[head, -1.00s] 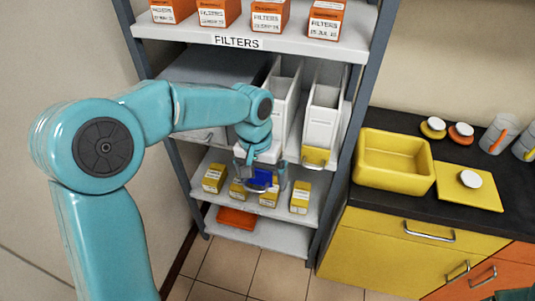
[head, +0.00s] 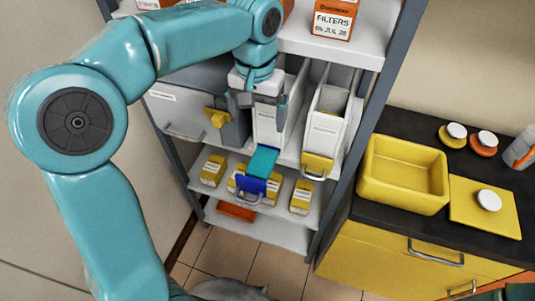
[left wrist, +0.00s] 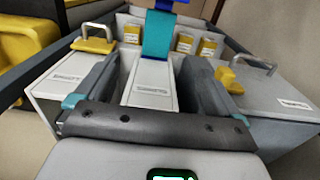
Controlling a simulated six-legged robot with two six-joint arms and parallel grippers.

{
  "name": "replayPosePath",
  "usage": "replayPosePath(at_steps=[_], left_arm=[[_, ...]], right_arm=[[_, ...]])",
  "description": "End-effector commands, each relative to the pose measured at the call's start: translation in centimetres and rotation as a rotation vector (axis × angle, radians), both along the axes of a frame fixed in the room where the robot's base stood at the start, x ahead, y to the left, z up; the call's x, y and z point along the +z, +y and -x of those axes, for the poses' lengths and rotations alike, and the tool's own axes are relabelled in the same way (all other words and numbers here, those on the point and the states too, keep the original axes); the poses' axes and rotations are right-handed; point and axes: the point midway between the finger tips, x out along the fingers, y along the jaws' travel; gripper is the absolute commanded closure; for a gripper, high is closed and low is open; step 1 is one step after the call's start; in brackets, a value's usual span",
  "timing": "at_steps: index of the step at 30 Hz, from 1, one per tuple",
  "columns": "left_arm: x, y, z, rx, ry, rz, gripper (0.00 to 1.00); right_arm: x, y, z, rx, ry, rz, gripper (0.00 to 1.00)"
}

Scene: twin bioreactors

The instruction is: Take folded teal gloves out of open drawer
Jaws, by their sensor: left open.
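The folded teal gloves (head: 262,161) show as a teal strip just behind a blue handle (head: 252,186) in the head view. In the left wrist view the teal strip (left wrist: 158,36) lies at the far end of a white, labelled, narrow case (left wrist: 150,88), with the blue handle (left wrist: 172,3) beyond. I cannot tell how deep the drawer around the gloves is. My left gripper (head: 263,103) is open and empty, above and behind the gloves, apart from them. Its fingers (left wrist: 157,88) spread to either side of the white case in the wrist view. My right gripper is not in view.
A white holder with a yellow handle (head: 318,166) stands to the right on the same shelf, and a grey unit with a yellow knob (head: 217,118) to the left. Yellow boxes (head: 213,171) sit on the shelf below. A yellow tub (head: 404,174) stands on the dark counter.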

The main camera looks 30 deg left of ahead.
Motion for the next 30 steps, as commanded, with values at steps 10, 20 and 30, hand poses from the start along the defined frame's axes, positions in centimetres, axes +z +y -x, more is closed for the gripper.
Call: replayPosePath(at_steps=[10, 20, 30], left_arm=[[-5.5, 0.0, 1.0, 0.001, 0.006, -0.003, 0.04], [-10.7, -0.1, 1.0, 0.001, 0.002, -0.003, 0.04], [-15.1, -0.5, 1.2, 0.001, 0.003, -0.001, 0.04]], right_arm=[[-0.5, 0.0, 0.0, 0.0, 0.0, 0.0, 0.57], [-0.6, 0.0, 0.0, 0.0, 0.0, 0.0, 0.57], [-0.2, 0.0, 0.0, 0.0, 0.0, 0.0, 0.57]])
